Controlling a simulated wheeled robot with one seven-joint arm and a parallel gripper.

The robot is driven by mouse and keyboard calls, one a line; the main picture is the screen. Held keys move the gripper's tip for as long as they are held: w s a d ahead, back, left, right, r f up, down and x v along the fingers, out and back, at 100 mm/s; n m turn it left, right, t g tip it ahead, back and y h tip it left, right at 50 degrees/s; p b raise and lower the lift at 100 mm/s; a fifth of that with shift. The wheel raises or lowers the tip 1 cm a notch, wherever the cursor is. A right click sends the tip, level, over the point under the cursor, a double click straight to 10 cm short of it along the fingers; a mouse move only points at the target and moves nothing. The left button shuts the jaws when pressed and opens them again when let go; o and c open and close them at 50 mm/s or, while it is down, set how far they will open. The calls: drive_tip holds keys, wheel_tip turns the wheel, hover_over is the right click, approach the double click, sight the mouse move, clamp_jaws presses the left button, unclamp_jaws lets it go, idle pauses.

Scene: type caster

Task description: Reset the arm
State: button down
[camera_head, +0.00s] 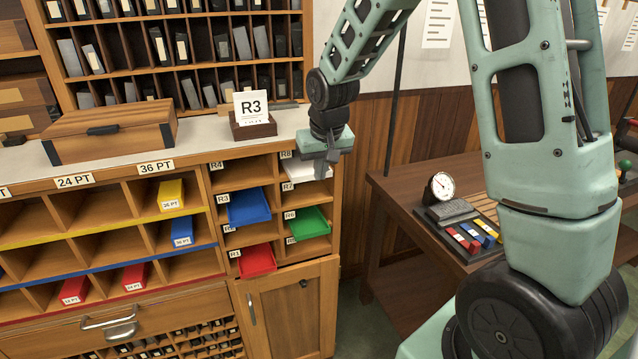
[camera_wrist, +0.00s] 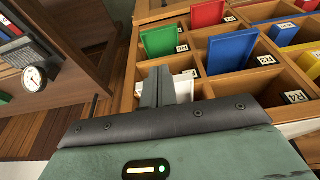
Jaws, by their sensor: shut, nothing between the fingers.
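My gripper (camera_head: 320,168) hangs at the end of my arm, just in front of the upper right pigeonholes of the wooden cabinet (camera_head: 330,215). In the wrist view its two grey fingers (camera_wrist: 158,86) are together with nothing between them. A white tray (camera_head: 308,170) pokes out close beside and behind the gripper, near the R7 and R8 labels. It also shows just right of the fingers in the wrist view (camera_wrist: 184,86); I cannot tell whether they touch. A blue tray (camera_head: 249,207), a green tray (camera_head: 308,222) and a red tray (camera_head: 257,260) stick out of other pigeonholes.
Right of the cabinet, a dark wooden table (camera_head: 400,200) carries a round dial (camera_head: 441,186) and coloured blocks. Open floor lies between cabinet and table.

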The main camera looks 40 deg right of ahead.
drive_tip(key=shift+b+v, duration=0.3)
drive_tip(key=shift+v, duration=1.8)
drive_tip(key=s+a+f+n+g+y, duration=0.15)
drive_tip(key=s+a, duration=0.25)
drive_tip(key=a, duration=0.4)
drive_tip(key=s+a+n+t, duration=0.1)
drive_tip(key=s+a+n, duration=0.2)
drive_tip(key=s+a, duration=0.3)
drive_tip(key=s+a+f+n+g, duration=0.1)
drive_tip(key=s+a+n, duration=0.2)
drive_tip(key=s, duration=0.6)
drive_tip(key=s+a+f+n+g+b, duration=0.1)
drive_tip(key=s+a+f+n, duration=0.1)
drive_tip(key=s+a, duration=0.6)
drive_tip(key=shift+s+f+n+g, duration=0.15)
drive_tip(key=shift+s+n+g, duration=0.2)
drive_tip(key=shift+n, duration=0.4)
